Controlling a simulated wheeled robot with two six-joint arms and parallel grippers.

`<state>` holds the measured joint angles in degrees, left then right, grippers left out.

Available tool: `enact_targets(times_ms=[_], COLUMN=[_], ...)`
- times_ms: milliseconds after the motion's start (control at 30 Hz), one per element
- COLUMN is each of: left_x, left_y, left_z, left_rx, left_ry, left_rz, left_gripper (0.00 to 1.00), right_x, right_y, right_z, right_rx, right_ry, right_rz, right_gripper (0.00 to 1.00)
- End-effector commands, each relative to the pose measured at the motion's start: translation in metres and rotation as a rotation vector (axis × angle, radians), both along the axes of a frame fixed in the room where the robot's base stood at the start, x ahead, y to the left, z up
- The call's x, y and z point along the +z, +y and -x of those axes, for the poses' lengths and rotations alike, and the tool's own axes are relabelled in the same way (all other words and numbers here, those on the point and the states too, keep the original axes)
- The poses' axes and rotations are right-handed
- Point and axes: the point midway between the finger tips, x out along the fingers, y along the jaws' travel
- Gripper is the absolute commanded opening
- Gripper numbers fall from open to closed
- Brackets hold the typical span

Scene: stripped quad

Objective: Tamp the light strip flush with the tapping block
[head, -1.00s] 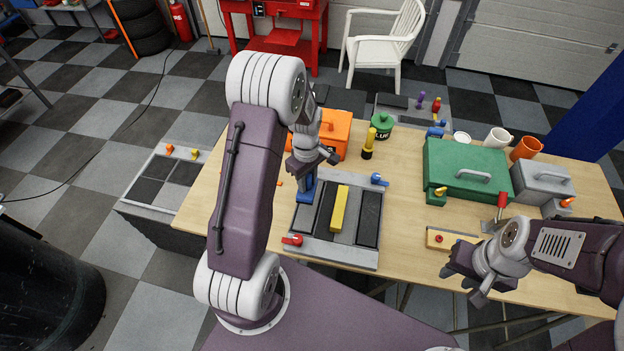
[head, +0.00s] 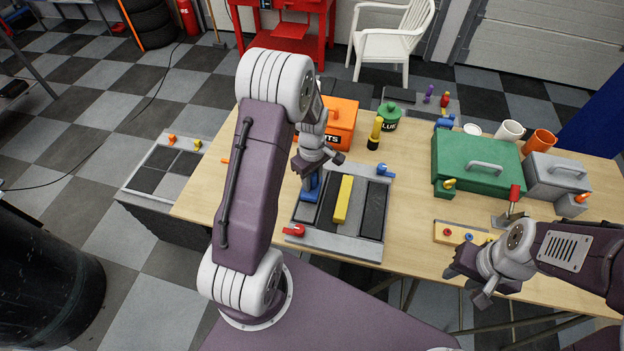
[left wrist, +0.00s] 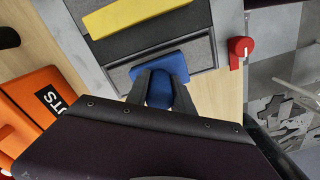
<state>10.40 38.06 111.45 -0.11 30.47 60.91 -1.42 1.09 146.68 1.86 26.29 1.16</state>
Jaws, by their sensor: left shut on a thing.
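My left gripper (head: 314,172) is shut on the blue tapping block (head: 311,188), whose blue pad also shows between the fingers in the left wrist view (left wrist: 162,68). The block is over the left dark strip of a grey tray (head: 333,241); I cannot tell whether it touches. A raised yellow strip (head: 343,199), the only light-coloured one, lies between dark strips and stands above them; it also shows in the left wrist view (left wrist: 130,14). The block is to its left, apart from it. My right gripper (head: 468,277) is open and empty near the table's front edge.
A red clamp (head: 293,230) and a blue clamp (head: 385,170) sit on the tray's edges. Behind are an orange box (head: 341,127), a yellow-black tool (head: 375,133) and a green glue pot (head: 389,117). A green case (head: 470,172) stands right. Table between tray and case is clear.

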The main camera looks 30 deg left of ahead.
Motion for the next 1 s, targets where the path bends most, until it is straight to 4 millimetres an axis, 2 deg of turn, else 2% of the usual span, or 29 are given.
enact_targets(times_ms=[700,1000], left_x=[-0.016,-0.017], left_y=[0.0,0.0], left_z=[0.0,0.0], left_rx=[0.0,0.0], left_ry=[0.0,0.0], left_rz=[0.0,0.0], left_gripper=[0.0,0.0], right_x=[-0.012,-0.012], right_y=[0.0,0.0], right_z=[0.0,0.0], right_rx=[0.0,0.0], right_ry=[0.0,0.0], right_rz=[0.0,0.0], right_gripper=[0.36,0.36])
